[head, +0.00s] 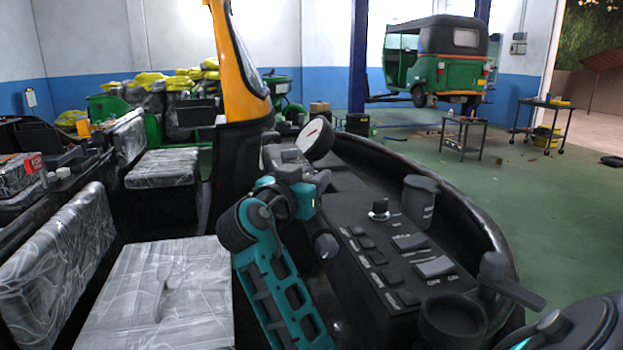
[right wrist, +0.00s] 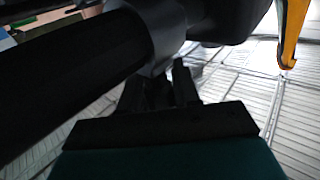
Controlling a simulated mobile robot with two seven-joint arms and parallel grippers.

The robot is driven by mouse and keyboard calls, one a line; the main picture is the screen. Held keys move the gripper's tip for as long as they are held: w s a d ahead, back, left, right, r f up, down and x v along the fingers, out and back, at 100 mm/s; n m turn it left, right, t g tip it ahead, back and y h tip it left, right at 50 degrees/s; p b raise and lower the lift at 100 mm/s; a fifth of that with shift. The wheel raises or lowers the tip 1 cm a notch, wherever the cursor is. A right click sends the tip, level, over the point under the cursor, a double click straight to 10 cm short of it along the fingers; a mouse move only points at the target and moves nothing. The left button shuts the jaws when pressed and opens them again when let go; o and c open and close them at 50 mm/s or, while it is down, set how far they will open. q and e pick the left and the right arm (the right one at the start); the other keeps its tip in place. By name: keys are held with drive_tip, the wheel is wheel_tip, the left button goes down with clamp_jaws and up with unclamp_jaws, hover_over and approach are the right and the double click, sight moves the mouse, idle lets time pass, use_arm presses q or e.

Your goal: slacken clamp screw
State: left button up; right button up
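In the right wrist view, a dark round bar (right wrist: 70,85) passes through a grey clamp collar (right wrist: 165,35). My right gripper (right wrist: 158,85) has its two dark fingers just under the collar. A dark shape lies between the fingers, and I cannot tell whether they grip it or whether it is the screw. In the head view, my teal right arm rises from the bottom middle, its gripper end (head: 303,198) among dark grey parts by the dashboard (head: 385,255). The fingertips are hard to make out there. No clamp screw shows clearly. My left gripper is not in view.
A round dial (head: 318,137) stands above the dashboard, close to the arm. A yellow and black pillar (head: 240,70) rises behind it. Plastic-wrapped seats (head: 160,280) lie to the left.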

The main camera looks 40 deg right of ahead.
drive_tip(key=c, duration=0.5)
drive_tip(key=shift+o, duration=0.2)
drive_tip(key=shift+w+n+t+y, duration=0.1)
drive_tip(key=shift+n+t+y, duration=0.6)
drive_tip(key=shift+n+t, duration=0.5)
drive_tip(key=n+t+y+p, duration=0.2)
drive_tip(key=t, duration=0.1)
drive_tip(key=shift+w+a+t, duration=0.2)
drive_tip(key=shift+t, duration=0.1)
drive_tip(key=o, duration=1)
drive_tip(key=shift+c, duration=0.2)
